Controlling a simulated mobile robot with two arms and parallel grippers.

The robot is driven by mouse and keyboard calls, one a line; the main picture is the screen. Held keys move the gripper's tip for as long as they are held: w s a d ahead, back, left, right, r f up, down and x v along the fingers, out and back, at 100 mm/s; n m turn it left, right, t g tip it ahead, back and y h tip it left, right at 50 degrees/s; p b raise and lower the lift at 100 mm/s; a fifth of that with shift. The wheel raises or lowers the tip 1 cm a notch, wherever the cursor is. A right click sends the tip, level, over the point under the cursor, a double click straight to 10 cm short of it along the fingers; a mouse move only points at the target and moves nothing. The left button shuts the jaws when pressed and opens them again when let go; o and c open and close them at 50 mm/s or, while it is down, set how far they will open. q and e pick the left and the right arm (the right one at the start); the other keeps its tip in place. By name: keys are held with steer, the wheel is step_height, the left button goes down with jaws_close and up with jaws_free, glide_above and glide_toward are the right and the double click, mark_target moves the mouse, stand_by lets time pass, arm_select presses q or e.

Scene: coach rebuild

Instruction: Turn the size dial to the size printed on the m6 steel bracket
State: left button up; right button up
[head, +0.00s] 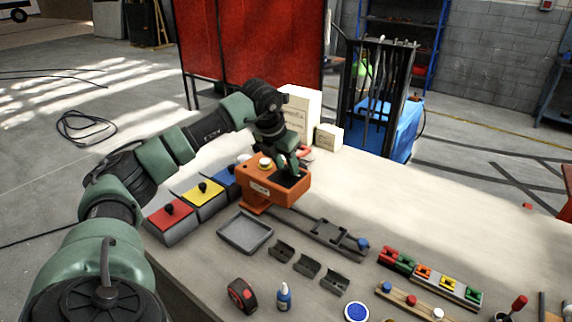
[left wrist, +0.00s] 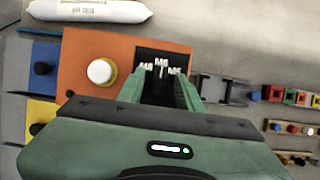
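The orange device (head: 258,184) stands on the table with a pale round knob (left wrist: 101,72) on its top. Its black dial panel (left wrist: 150,56) carries white size marks; the middle one reads M6, the right one looks like M5, the left one is unclear. My left gripper (left wrist: 162,84) points down over this panel. Its two green fingers are apart, one on each side of the narrow dial pointer, which they partly hide. I cannot tell whether they touch it. Several small grey brackets (head: 307,265) lie in front of the device; their printed sizes are unreadable. My right gripper is out of view.
Red, yellow and blue lidded bins (head: 203,189) stand left of the device. A grey tray (head: 245,233), tape measure (head: 241,294) and blue bottle (head: 284,296) are nearer. White boxes (head: 301,108) stand behind. Coloured blocks (head: 425,273) lie right.

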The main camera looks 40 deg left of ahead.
arm_select(q)
steer(key=b+v, duration=0.1)
steer(key=v, duration=0.6)
steer(key=shift+r+b, duration=0.35)
steer(key=shift+s, duration=0.15)
